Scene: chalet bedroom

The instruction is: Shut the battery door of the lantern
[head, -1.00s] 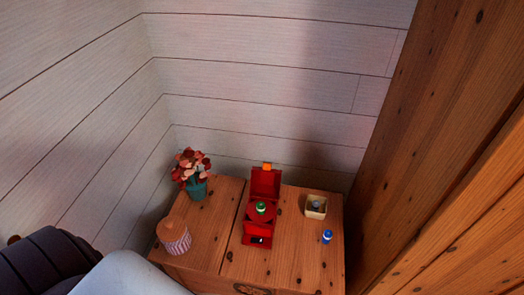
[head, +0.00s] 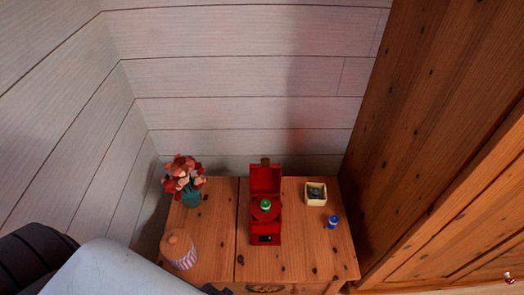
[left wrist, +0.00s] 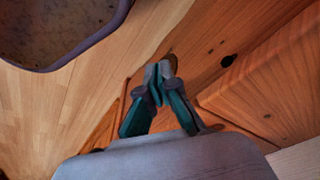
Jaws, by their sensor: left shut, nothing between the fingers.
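The red lantern (head: 277,210) stands on the wooden bedside cabinet. A red panel (head: 265,180) stands upright at its back, with a brown tab on top. In front of it are a round red part with a green piece (head: 265,204) and a dark opening low at the front. I cannot tell for sure which part is the battery door. My left gripper (left wrist: 162,82) is shut and empty in the left wrist view, close to a wooden surface. The lantern is not in that view. My right gripper is in neither view.
On the cabinet top (head: 215,235) are a flower pot (head: 190,196), a striped jar (head: 180,250), a cream box (head: 316,193) and a small blue item (head: 333,222). A tall wooden panel (head: 400,130) rises at right. A dark-rimmed object (left wrist: 60,30) lies over the plank floor.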

